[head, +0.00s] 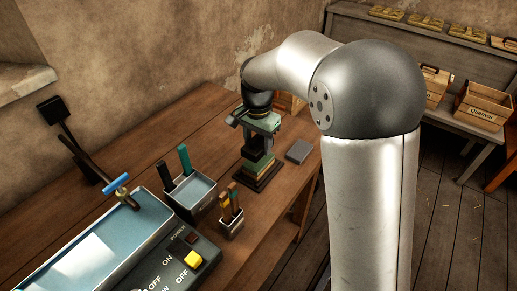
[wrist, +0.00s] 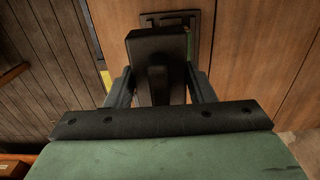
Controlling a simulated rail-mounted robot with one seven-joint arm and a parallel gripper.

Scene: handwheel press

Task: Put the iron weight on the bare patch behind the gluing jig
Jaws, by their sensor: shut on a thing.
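My gripper (head: 256,138) points down over the far part of the workbench. In the wrist view its two fingers (wrist: 161,88) are shut on a dark block with a raised middle, which looks like the iron weight (wrist: 155,45). In the head view the weight is hard to make out under the gripper. Directly below is the gluing jig, a dark base (head: 245,182) with a stack of green and yellowish layers (head: 258,164) on it. Part of a dark frame (wrist: 190,17) shows beyond the weight in the wrist view. The patch behind the jig is hidden by my arm and gripper.
A flat grey block (head: 299,151) lies right of the jig, near the bench edge. A small holder (head: 230,224), a larger tool bin (head: 193,196) and a blue-topped machine with a switch panel (head: 165,260) stand nearer. Bare bench (head: 165,143) lies to the left.

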